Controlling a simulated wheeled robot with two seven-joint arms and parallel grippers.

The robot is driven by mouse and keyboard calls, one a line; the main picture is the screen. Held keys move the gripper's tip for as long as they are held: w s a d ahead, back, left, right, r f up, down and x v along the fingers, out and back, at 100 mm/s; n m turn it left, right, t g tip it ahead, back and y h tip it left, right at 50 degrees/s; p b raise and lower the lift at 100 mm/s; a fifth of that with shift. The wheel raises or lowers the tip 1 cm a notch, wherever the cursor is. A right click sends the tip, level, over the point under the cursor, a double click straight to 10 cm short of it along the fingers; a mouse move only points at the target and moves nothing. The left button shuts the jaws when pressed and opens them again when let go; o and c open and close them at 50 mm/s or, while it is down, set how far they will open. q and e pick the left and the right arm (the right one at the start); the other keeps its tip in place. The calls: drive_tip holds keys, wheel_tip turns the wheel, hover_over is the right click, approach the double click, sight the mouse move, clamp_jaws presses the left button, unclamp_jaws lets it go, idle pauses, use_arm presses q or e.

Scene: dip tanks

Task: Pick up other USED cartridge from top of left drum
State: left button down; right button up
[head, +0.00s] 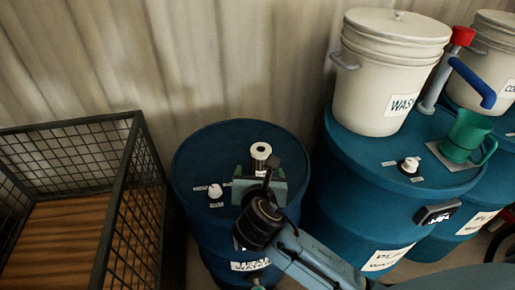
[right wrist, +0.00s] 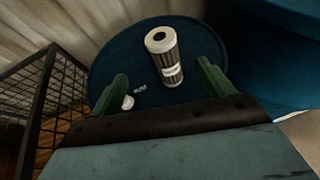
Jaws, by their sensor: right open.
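A cartridge (head: 260,152) with a white top cap and a dark centre hole stands on the left blue drum (head: 205,150). In the right wrist view the cartridge (right wrist: 165,58) shows a pleated grey side and a white label too small to read. My right gripper (head: 265,170) is over the drum top, open, with its green fingers (right wrist: 160,85) on either side of the cartridge's line and apart from it. Its body hides the lower part of the cartridge in the head view. My left gripper is not in view.
A white cap (head: 215,191) sits on the left drum, left of the cartridge. A wire-mesh crate (head: 128,180) stands left of the drum. To the right, another blue drum (head: 350,200) bears a white bucket (head: 365,85) and a green jug (head: 465,135).

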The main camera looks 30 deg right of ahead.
approach(261, 150)
drive_tip(key=shift+n, duration=0.3)
drive_tip(key=x, duration=0.4)
drive_tip(key=shift+f+b, duration=0.3)
drive_tip(key=shift+x, duration=3.15)
drive_tip(key=shift+w+r, duration=0.1)
drive_tip(key=shift+r, duration=0.1)
drive_tip(key=c, duration=1.6)
